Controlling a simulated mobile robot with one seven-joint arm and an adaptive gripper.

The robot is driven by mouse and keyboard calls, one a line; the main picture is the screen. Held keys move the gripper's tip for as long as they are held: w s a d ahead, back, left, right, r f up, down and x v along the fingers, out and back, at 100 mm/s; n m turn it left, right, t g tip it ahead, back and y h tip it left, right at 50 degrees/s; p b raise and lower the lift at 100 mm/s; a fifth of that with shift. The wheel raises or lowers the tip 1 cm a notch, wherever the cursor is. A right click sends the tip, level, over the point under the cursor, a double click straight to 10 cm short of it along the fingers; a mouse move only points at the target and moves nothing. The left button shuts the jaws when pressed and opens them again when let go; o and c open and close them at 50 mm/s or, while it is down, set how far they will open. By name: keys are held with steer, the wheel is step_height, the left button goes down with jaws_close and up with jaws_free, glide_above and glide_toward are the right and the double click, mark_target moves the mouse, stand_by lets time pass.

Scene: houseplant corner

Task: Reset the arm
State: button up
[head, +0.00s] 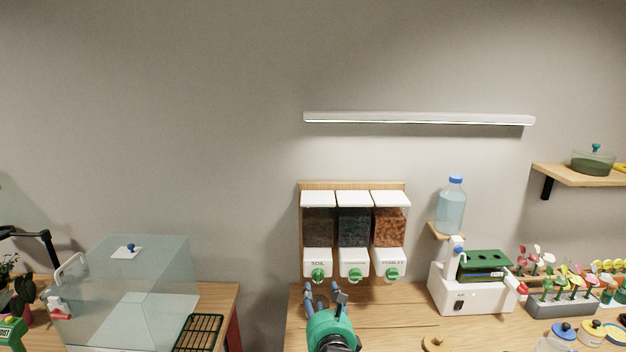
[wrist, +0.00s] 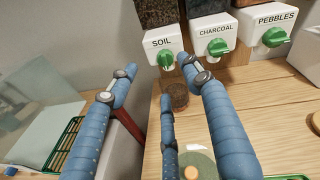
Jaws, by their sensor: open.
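My gripper (head: 322,292) is open and empty, with blue fingers, low in the head view in front of the dispensers. In the wrist view my gripper (wrist: 158,68) has its fingers spread wide, pointing toward the dispenser row. The right fingertip appears close to the green knob of the soil dispenser (wrist: 161,42); I cannot tell whether they touch. The charcoal dispenser (head: 352,262) and pebbles dispenser (head: 389,260) hang to the right of soil. My arm below the gripper is mostly out of the head view.
A clear case (head: 130,290) stands at the left beside a green grate (head: 199,334). A brownish see-through cup (wrist: 176,94) stands below the soil dispenser. At the right are a white machine (head: 458,297), a water bottle (head: 451,207) and a flower tray (head: 560,308). The wooden counter (head: 390,325) is mostly bare between.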

steer(key=s+d+r+n+g, duration=0.5)
steer(key=s+d+r+n, duration=0.3)
steer(key=s+n, duration=0.6)
steer(key=s+d+n+g, duration=0.2)
steer(key=s+d+n, duration=0.3)
steer(key=s+n, duration=0.2)
steer(key=s+d+r+n+g+h, duration=0.1)
steer(key=s+d+n+g, duration=0.2)
steer(key=s+d+n, duration=0.2)
steer(key=s+n, duration=0.3)
steer(key=s, duration=0.4)
steer(key=shift+s+d+h, duration=0.2)
steer(key=shift+d+h, duration=0.1)
steer(key=shift+d, duration=0.1)
